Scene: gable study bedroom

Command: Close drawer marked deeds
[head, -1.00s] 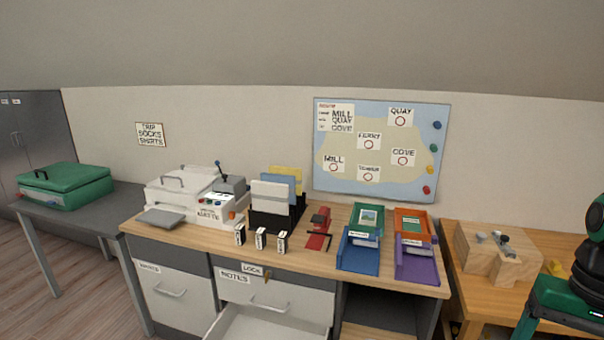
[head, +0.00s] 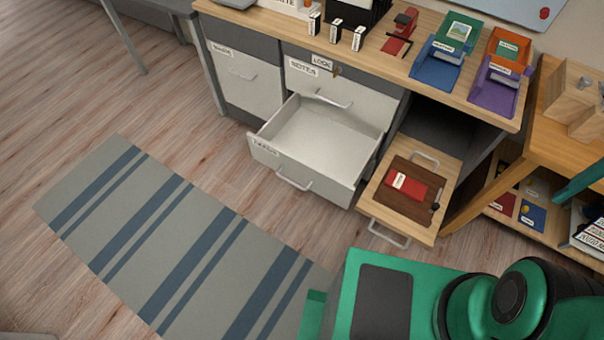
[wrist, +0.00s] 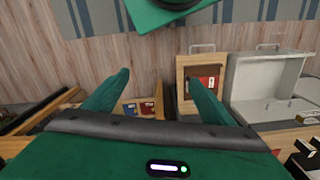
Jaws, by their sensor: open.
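A white drawer (head: 325,135) stands pulled out and empty below the closed drawer labelled NOTES (head: 345,92) in the head view. A label is on its front, too small to read surely; no other drawer is seen pulled out in this cabinet. A metal bar handle (head: 294,180) is on that front. In the wrist view the open drawer (wrist: 262,88) shows at the right. My gripper (wrist: 157,78) is open and empty, its green fingers spread apart. It is left of the drawer in that view and touches nothing that I can see.
A pulled-out wooden board (head: 388,212) with a red booklet (head: 409,186) is right of the drawer. A striped rug (head: 180,235) lies on the floor before the cabinet. Desktop trays (head: 437,65) stand above. A wooden bench (head: 560,130) is at right.

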